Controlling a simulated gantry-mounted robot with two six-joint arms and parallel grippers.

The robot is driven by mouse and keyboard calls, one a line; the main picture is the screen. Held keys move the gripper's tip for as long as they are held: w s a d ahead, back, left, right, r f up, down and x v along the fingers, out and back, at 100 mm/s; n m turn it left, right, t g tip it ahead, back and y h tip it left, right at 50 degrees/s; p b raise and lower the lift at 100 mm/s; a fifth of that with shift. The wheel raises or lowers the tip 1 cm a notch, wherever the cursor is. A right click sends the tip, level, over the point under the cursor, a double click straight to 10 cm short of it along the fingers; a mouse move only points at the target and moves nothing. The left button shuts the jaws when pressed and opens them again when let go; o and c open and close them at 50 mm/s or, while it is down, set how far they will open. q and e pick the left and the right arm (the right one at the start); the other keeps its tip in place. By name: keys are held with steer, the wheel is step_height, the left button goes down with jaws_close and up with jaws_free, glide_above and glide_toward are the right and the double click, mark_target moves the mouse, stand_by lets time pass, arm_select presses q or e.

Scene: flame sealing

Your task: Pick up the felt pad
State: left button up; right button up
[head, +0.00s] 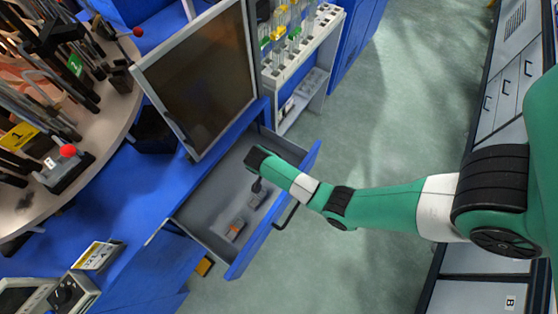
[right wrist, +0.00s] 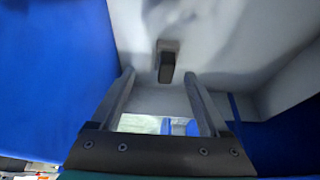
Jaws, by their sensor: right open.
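My right gripper (head: 257,186) reaches down into an open grey drawer (head: 205,205) in the head view. In the right wrist view my right gripper (right wrist: 158,75) is open, with its two fingers apart. A small dark grey-brown block (right wrist: 167,66) shows just beyond and between the fingertips; it may be the felt pad, but I cannot be sure. In the head view a small grey item (head: 235,228) with an orange patch lies on the drawer floor. Another small item lies close to my gripper, partly hidden by it. My left gripper is not in view.
The drawer's blue front (head: 272,222) and handle (head: 285,214) stand close beside my right arm. A dark monitor (head: 200,75) stands above the drawer. A rack with bottles (head: 297,45) is behind it. The green floor to the right is open.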

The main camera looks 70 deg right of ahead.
steer(key=b+x, duration=0.4)
steer(key=x, duration=0.1)
steer(key=shift+w+d, duration=0.1)
steer(key=shift+w, duration=0.3)
steer(key=shift+d+f, duration=0.1)
steer(key=shift+d, duration=0.05)
jaws_close()
